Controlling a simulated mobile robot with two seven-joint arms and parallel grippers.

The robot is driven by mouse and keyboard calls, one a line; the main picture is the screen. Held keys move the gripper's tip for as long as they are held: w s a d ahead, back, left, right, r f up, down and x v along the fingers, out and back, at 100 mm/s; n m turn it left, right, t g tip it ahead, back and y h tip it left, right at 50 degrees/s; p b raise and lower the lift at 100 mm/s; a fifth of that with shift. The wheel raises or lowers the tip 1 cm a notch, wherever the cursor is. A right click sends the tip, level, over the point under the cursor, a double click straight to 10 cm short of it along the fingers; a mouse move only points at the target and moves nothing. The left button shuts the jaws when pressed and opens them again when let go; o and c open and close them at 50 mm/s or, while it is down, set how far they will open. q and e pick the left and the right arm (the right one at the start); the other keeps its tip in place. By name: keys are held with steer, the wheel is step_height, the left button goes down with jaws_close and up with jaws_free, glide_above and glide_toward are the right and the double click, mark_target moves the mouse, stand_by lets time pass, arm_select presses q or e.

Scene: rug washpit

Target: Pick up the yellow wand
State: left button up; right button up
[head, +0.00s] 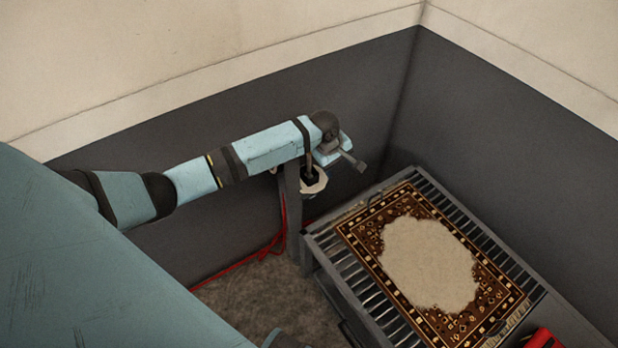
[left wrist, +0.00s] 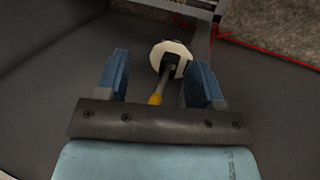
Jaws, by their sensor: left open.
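The wand shows in the left wrist view as a yellow part (left wrist: 155,99) with a grey shaft (left wrist: 165,76). The shaft leads to a white round piece (left wrist: 180,52) with a dark centre. This white piece (head: 318,187) also shows in the head view, beside a grey post and below my left gripper. My left gripper (left wrist: 162,62) is open, with one blue finger on each side of the wand and visible gaps to it. In the head view my left arm and hand hide most of the wand. My right gripper is not in view.
A grey post (head: 292,212) stands by the dark wall, with a red hose (head: 236,266) on the floor near it. A patterned rug (head: 374,238) lies on a slatted rack (head: 340,262) at right. A red object (head: 543,340) sits at the lower right.

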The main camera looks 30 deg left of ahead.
arm_select(q)
steer(key=w+a+r+n+g+b, duration=0.1)
steer(key=w+a+r+n, duration=0.1)
steer(key=a+r+n, duration=0.1)
steer(key=w+a+r+n+g+y+b, duration=0.1)
steer(key=w+a+r+n+b, duration=0.1)
steer(key=a, duration=0.4)
steer(key=w+a+r+n+y+b, duration=0.1)
steer(key=w+a+r+n+b, duration=0.1)
steer(key=r, duration=0.4)
steer(key=shift+w+a+r+n+g, duration=0.1)
steer(key=shift+w+a+n+g, duration=0.1)
steer(key=shift+w+a+n, duration=0.4)
steer(key=shift+w+a+r+n+g, duration=0.1)
steer(key=shift+w+a+n+g, duration=0.15)
steer(key=shift+a+n, duration=0.5)
steer(key=shift+a+f, duration=0.1)
steer(key=shift+f, duration=0.2)
step_height(320, 180, down, 7)
steer(key=shift+f+b, duration=0.1)
steer(key=shift+b, duration=0.45)
steer(key=shift+f, duration=0.15)
steer(key=f, duration=0.2)
steer(key=f+b, duration=0.1)
steer(key=f, duration=0.2)
steer(key=shift+s+a+f, duration=0.1)
steer(key=shift+a+f, duration=0.05)
steer(key=shift+a, duration=0.05)
steer(key=c, duration=1)
